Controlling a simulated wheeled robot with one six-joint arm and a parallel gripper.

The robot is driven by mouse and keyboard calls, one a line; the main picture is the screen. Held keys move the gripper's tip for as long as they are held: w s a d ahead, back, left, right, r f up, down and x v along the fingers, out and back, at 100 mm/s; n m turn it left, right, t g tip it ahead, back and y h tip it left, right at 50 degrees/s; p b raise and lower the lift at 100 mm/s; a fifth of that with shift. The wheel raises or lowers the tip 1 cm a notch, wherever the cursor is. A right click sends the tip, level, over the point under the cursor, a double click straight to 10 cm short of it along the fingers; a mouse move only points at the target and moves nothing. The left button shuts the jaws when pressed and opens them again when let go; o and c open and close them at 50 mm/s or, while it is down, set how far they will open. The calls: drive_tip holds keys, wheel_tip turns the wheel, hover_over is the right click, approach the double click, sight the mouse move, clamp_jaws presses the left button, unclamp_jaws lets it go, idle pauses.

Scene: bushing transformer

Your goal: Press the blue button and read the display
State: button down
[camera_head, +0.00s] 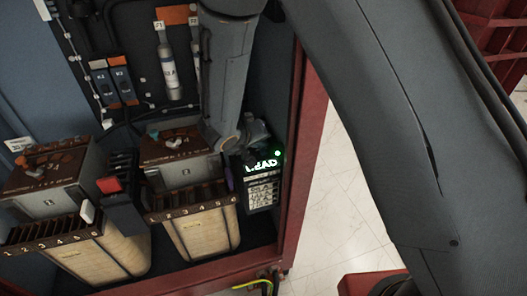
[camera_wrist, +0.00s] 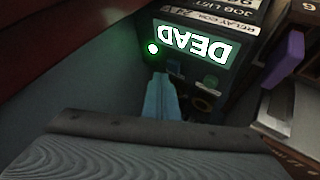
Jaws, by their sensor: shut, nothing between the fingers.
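The small black display unit (camera_head: 262,190) stands at the right of the cabinet, with a label sheet on its face. Its lit display (camera_wrist: 192,42) reads "DEAD", upside down in the wrist view, and a green light (camera_wrist: 152,48) glows beside it. My gripper (camera_wrist: 162,82) is shut and empty, its narrow blue-grey tips at the panel just past the display's edge. I cannot tell whether they touch it. A dark teal button-like part (camera_wrist: 211,81) and a dull ring (camera_wrist: 201,104) show beside the tips. No clearly blue button shows; the tips may cover it.
A purple block (camera_wrist: 284,58) stands near the unit. Two numbered crates (camera_head: 195,232) with metal boxes fill the cabinet floor to the left, with a red-topped black switch (camera_head: 110,187) between them. The red cabinet frame (camera_head: 304,130) is close on the right.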

sight(261, 154)
drive_tip(key=shift+f+b, duration=0.9)
drive_tip(key=shift+b, duration=0.8)
idle(0.7)
drive_tip(key=shift+r, duration=0.9)
drive_tip(key=shift+r+p, duration=0.95)
drive_tip(key=shift+r, duration=1.55)
